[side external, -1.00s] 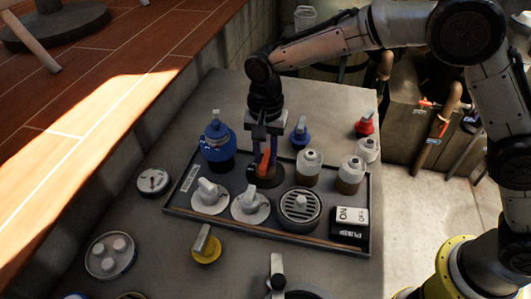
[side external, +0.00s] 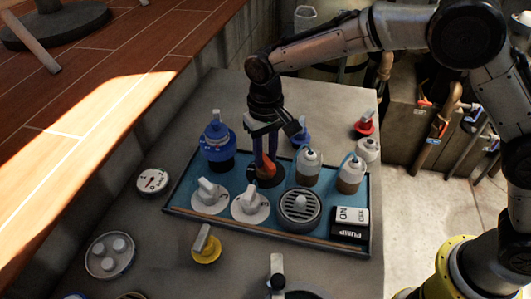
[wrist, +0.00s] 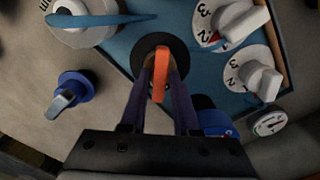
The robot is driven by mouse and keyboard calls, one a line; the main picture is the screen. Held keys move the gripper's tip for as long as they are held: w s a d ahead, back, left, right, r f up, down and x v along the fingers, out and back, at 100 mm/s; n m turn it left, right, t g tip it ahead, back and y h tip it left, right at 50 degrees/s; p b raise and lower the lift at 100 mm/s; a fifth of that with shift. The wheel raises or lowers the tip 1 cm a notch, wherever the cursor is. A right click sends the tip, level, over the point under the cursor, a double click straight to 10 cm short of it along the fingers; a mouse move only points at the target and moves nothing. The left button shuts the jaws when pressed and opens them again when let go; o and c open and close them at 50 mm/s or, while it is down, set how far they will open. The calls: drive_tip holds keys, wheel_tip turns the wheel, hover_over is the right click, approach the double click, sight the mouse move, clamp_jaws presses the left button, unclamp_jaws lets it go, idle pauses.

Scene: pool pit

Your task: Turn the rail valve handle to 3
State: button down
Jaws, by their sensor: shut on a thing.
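My gripper (side external: 265,160) points down and is shut on an orange handle (side external: 266,172) that stands on a round black base in the blue tray. In the wrist view the fingers (wrist: 161,72) flank the orange handle (wrist: 159,88), with the black base (wrist: 150,46) around it. I see no numbers on that base. Two white numbered dials with grey-white knobs stand in the tray, a left one (side external: 208,194) and a right one (side external: 250,204). In the wrist view, 3 and 2 are readable on both the upper dial (wrist: 222,33) and the lower dial (wrist: 237,72).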

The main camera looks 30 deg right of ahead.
sight(266, 158)
drive_tip(key=n, duration=0.4)
drive_tip(key=shift+r+n, duration=0.1)
drive_tip(key=shift+n, duration=2.7)
drive_tip(key=c, duration=0.8)
unclamp_jaws()
wheel_tip(266, 158, up, 14)
